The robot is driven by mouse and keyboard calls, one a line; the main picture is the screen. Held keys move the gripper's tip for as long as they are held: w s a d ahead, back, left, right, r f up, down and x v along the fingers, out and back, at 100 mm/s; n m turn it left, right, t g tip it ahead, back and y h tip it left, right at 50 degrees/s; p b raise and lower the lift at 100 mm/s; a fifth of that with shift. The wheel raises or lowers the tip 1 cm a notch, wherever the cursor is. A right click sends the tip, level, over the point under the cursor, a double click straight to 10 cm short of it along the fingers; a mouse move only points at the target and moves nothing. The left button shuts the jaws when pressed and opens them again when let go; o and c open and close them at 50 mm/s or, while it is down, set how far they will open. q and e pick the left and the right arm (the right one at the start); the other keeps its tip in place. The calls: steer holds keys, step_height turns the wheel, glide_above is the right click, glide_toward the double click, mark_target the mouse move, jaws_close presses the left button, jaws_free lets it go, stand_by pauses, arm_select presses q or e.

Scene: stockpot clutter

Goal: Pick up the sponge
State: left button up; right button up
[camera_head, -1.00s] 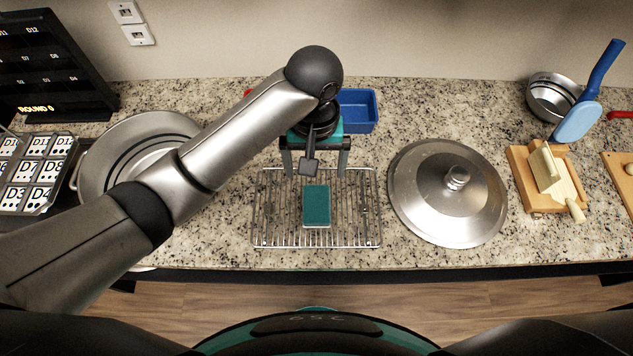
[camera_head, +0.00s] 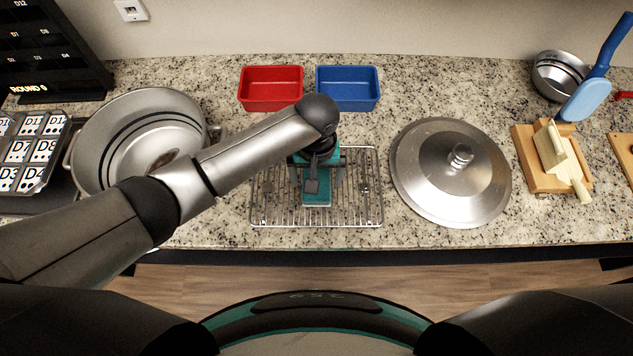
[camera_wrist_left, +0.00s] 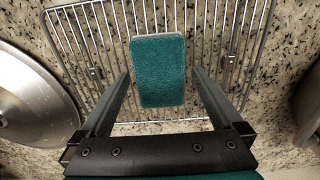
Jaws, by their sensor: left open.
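The teal sponge (camera_head: 317,194) with a pale underside lies flat on a wire rack (camera_head: 370,215). It also shows in the left wrist view (camera_wrist_left: 159,70), between the two fingers and beyond them. My left gripper (camera_head: 316,188) is over the sponge and hides its far part in the head view. In the left wrist view the left gripper (camera_wrist_left: 158,80) is open, with one finger on each side of the sponge and a gap on both sides. I cannot tell how far the fingertips are above the rack. My right gripper is out of view.
A large steel pot (camera_head: 100,125) stands left of the rack and a steel lid (camera_head: 425,190) lies right of it. Red (camera_head: 270,106) and blue (camera_head: 347,106) trays sit behind. A wooden board (camera_head: 530,180) lies farther right.

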arm_select(q)
steer(key=shift+f, duration=0.75)
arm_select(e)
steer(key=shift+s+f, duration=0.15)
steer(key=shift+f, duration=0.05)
arm_select(q)
steer(key=shift+c, duration=0.4)
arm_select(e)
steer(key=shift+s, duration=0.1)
arm_select(q)
steer(key=shift+c, duration=0.8)
steer(key=c, duration=1)
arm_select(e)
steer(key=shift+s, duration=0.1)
arm_select(q)
steer(key=shift+r, duration=0.15)
step_height(320, 180, up, 20)
steer(key=p, duration=0.3)
steer(key=shift+p, duration=0.4)
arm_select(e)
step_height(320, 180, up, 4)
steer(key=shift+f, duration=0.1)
